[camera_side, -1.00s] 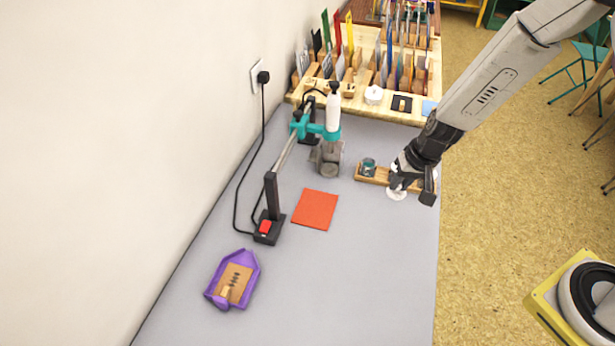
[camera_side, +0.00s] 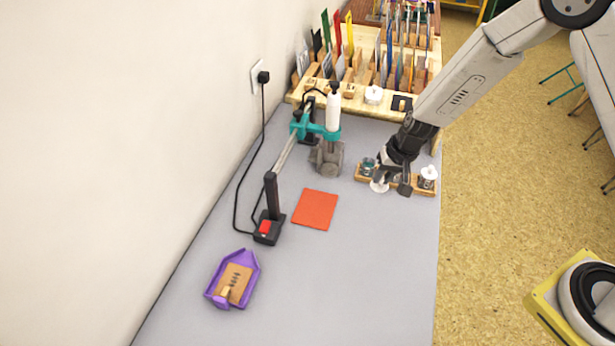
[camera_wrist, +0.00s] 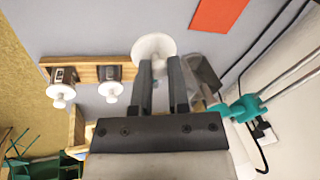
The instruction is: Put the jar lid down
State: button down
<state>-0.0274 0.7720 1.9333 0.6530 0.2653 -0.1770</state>
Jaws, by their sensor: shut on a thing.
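The white round jar lid (camera_side: 379,187) is held at the tips of my gripper (camera_side: 384,174), beside the front edge of the wooden jar rack. In the wrist view, the lid (camera_wrist: 153,44) shows beyond my shut fingers (camera_wrist: 162,64). I cannot tell whether it touches the table. A glass jar with no lid (camera_side: 368,163) stands at the rack's left end, just behind the lid. A jar with a white lid (camera_side: 428,173) stands at the right end. The wrist view shows two lidded jars (camera_wrist: 62,78) (camera_wrist: 111,74).
The wooden rack (camera_side: 401,189) lies near the table's right edge. An orange-red sheet (camera_side: 315,209) lies to the left on the grey table (camera_side: 350,270). A teal-armed stand (camera_side: 326,130) is behind it. A purple tray (camera_side: 246,262) is at front left.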

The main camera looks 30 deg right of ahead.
aim_at(368, 168)
jog(key=w+f, duration=0.4)
jog(key=w, duration=0.1)
jog(key=w+f, duration=0.2)
jog(key=shift+w+a+f, duration=0.15)
jog(key=shift+w+a, duration=0.1)
jog(key=shift+w+f, duration=0.3)
jog(key=shift+f, duration=0.05)
jog(key=shift+w+f, duration=0.3)
jog(key=shift+f, duration=1.5)
jog(key=shift+f, duration=0.15)
jog(key=c, duration=0.6)
grip_release()
